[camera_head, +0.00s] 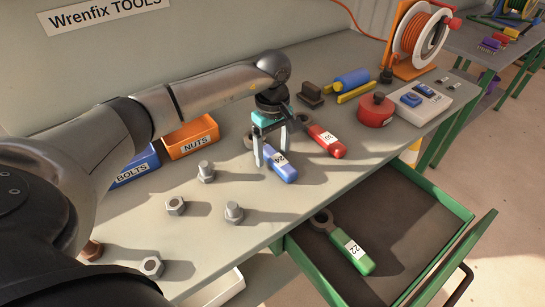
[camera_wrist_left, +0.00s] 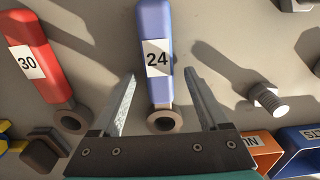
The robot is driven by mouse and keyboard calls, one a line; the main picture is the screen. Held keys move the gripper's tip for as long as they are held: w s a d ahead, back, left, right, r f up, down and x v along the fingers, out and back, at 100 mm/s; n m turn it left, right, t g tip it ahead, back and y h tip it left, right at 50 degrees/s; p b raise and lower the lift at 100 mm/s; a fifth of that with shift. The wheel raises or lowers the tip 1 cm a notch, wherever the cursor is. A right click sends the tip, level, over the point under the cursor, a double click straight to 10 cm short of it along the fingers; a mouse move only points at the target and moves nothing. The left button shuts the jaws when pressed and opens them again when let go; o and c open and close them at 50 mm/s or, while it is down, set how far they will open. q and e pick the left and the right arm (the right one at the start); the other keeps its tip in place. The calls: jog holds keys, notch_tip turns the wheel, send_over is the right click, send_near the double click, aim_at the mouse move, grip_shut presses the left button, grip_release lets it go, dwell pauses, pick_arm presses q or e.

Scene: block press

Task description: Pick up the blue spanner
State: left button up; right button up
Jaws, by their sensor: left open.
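The blue spanner (camera_head: 281,164), labelled 24, lies on the workbench (camera_head: 330,190). In the left wrist view the blue spanner (camera_wrist_left: 156,60) points away from my gripper, its ring end close to the palm. My left gripper (camera_head: 272,160) is open above it, fingers pointing down. In the left wrist view the fingers of my left gripper (camera_wrist_left: 158,82) stand one on each side of the handle, with gaps showing. I cannot tell whether the fingertips reach down to handle height. My right gripper is not in view.
A red spanner (camera_head: 327,141), labelled 30, lies close to the right. A green spanner (camera_head: 350,248) lies in the open drawer (camera_head: 400,215). Orange NUTS (camera_head: 192,140) and blue BOLTS (camera_head: 134,170) bins stand left, with several loose nuts and bolts in front. A red round tin (camera_head: 375,110) stands right.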

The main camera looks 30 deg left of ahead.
pick_arm(q)
jog(key=shift+c, duration=0.2)
jog(key=shift+r, duration=0.1)
grip_shut()
dwell(0.4)
